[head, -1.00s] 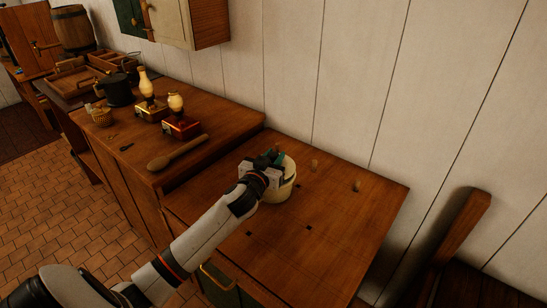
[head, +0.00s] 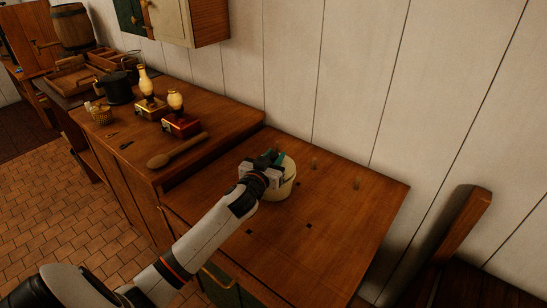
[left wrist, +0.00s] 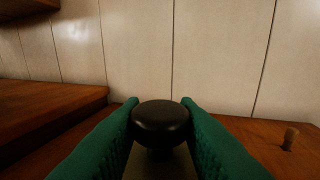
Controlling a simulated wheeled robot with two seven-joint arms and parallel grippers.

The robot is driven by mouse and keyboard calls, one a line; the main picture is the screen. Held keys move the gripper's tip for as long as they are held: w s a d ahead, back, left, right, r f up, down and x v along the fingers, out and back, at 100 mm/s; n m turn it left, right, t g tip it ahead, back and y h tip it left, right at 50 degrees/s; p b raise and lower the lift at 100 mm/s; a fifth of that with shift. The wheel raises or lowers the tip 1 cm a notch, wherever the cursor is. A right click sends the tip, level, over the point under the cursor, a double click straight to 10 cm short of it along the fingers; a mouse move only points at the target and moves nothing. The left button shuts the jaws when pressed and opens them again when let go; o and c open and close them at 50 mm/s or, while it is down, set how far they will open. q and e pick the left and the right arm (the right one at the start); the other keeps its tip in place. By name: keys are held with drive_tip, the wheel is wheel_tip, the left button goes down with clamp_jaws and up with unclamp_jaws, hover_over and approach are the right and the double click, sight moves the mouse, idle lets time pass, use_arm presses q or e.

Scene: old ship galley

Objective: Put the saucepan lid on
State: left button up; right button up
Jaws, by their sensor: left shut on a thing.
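A cream saucepan (head: 281,189) stands on the lower wooden counter, partly hidden by my left gripper (head: 272,161). My left gripper is over the pan with its green fingers shut on the dark round knob of the saucepan lid (left wrist: 160,121). The fingers (left wrist: 160,128) press on both sides of the knob in the left wrist view. The lid's plate is mostly hidden below the knob, and I cannot tell whether it rests on the pan's rim. My right gripper is not in view.
The lower counter (head: 330,235) is mostly clear, with small pegs (head: 356,184) and dark holes in it. The higher counter at left holds a wooden spoon (head: 176,152), two lamps (head: 180,116) and a dark pot (head: 117,90). A plank wall stands behind.

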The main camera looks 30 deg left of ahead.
use_arm(q)
drive_tip(key=shift+f+b, duration=0.3)
drive_tip(key=shift+f, duration=0.15)
drive_tip(key=o, duration=1.1)
drive_tip(key=s, duration=0.4)
drive_tip(key=s+d, duration=0.1)
drive_tip(key=s, duration=0.3)
drive_tip(key=s+d, duration=0.1)
drive_tip(key=s, duration=0.3)
drive_tip(key=shift+d+r+b, duration=0.1)
drive_tip(key=shift+r+b, duration=0.2)
